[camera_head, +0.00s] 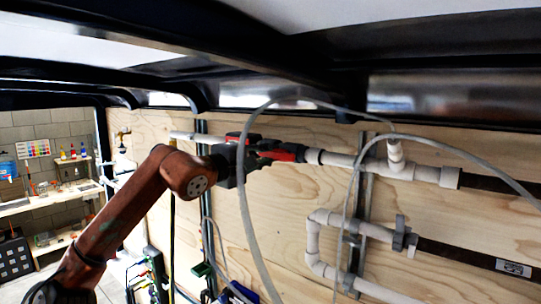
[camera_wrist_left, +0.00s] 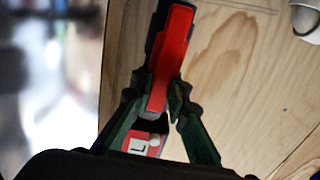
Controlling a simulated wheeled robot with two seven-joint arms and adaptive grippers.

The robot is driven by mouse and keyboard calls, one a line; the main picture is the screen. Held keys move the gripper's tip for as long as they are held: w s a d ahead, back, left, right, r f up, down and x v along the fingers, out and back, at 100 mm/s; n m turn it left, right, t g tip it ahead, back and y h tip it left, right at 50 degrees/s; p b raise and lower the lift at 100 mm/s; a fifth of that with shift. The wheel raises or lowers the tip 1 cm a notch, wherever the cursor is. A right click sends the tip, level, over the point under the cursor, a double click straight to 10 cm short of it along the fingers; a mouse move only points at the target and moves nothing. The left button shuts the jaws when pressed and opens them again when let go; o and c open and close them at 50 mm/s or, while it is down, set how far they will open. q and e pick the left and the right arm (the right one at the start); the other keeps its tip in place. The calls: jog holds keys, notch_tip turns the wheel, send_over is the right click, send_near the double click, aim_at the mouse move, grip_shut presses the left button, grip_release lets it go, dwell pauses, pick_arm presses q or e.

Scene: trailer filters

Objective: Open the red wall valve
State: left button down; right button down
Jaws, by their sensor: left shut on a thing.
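The red wall valve handle (camera_head: 290,153) is on the white pipe run along the plywood wall, near the middle of the head view. In the left wrist view the handle (camera_wrist_left: 173,55) is a long red bar with a dark far end, running away between the fingers. My left gripper (camera_head: 264,153) reaches it from the left. Its two green and black fingers (camera_wrist_left: 157,100) are closed on the near part of the handle. The fingers and cables partly hide the valve body, so I cannot tell how far it is turned. My right gripper is in neither view.
Grey hoses (camera_head: 243,190) loop in front of the wall and close by my left gripper. White pipes (camera_head: 375,231) and vertical metal rails run at the right. Dark roof beams hang above. A shelf (camera_head: 50,200) with small items stands at the far left.

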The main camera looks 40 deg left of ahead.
pick_arm(q)
jog(key=shift+r, duration=0.1)
jog(key=c, duration=1.8)
grip_release()
jog(key=shift+c, duration=0.2)
jog(key=shift+s, duration=0.1)
